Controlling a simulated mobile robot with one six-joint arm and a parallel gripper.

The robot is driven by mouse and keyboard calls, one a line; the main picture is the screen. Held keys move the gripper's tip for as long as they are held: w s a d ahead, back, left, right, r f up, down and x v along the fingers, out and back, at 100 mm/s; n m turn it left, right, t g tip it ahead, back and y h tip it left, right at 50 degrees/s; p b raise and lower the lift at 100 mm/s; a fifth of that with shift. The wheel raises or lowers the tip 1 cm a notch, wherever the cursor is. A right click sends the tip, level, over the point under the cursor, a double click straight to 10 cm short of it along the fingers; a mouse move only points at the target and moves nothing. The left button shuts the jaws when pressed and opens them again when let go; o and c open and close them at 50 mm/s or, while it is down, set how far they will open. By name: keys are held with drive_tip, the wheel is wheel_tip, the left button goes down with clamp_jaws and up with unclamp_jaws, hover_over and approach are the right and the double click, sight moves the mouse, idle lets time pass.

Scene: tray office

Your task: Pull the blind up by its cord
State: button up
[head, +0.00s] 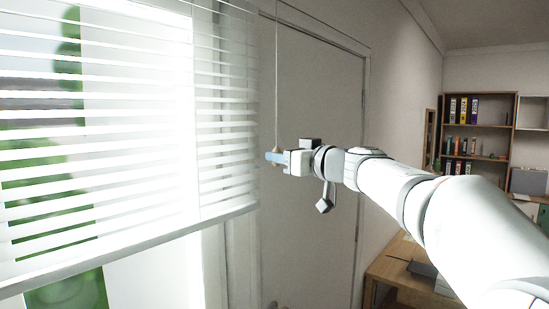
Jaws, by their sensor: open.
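The white slatted blind (110,150) hangs over the window at the left, its bottom rail (130,247) above the lower end of the glass. The thin cord (277,80) hangs down to the right of the blind. My gripper points left and is open. The fingers are seen from the side, so I cannot tell whether the cord is between them or only in front or behind.
A closed door (320,100) stands behind my gripper. A wooden desk (385,270) is at the lower right, beneath my arm. A bookshelf (480,132) with binders and books stands at the far right. The space just below my gripper looks clear.

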drive_tip(key=v, duration=0.5)
drive_tip(key=shift+s+b, duration=0.15)
drive_tip(key=shift+b, duration=0.2)
